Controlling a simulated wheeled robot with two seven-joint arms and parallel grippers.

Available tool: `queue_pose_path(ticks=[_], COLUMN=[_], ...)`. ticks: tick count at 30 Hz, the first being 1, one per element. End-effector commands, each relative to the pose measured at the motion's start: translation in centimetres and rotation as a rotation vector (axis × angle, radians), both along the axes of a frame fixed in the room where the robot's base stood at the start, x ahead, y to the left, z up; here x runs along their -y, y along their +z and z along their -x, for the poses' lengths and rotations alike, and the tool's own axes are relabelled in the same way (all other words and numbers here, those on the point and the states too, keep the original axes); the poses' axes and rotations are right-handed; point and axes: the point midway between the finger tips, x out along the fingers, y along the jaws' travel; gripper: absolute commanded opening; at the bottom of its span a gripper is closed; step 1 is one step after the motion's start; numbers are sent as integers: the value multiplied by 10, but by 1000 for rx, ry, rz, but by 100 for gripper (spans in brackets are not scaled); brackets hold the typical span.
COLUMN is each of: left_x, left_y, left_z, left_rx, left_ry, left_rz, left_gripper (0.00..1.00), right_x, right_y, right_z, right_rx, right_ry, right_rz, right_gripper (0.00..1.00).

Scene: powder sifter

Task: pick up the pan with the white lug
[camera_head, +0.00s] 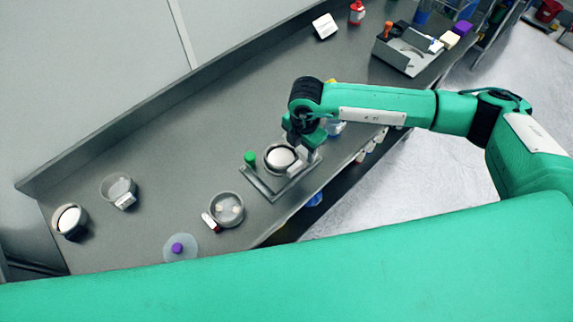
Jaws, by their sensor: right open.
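A round grey pan with a white lug (112,187) stands at the left of the counter, its lug at its lower right side. Another round pan with a red-and-white lug (226,206) stands nearer the middle and holds some pale lumps. My right gripper (304,150) is open, pointing down beside a round pan with white contents (280,157) on a grey stand. My own arm hides part of that area, and I cannot tell whether the fingers touch it. My left gripper is not in view.
The grey stand (268,193) has a green knob (250,158). A bowl with white contents (69,221) stands at the far left. A clear lid with a purple knob (179,248) lies near the front edge. A grey tray (402,61) stands far right. The counter's middle back is clear.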

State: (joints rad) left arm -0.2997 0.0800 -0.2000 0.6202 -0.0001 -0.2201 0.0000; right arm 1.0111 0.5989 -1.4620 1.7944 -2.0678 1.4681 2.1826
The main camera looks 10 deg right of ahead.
Motion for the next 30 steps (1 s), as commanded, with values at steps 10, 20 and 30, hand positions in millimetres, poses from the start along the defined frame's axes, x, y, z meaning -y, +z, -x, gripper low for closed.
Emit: queue_pose_path(ticks=[10, 20, 30], left_x=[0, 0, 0], left_y=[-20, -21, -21], left_z=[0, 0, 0], left_rx=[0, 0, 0], left_ry=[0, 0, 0], left_rz=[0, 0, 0], left_gripper=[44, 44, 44], right_x=[-8, -8, -8], right_y=[-45, -50, -50], right_z=[8, 7, 7], right_rx=[-1, -1, 0], right_ry=[1, 1, 0], right_rz=[0, -1, -1], right_gripper=[50, 46, 0])
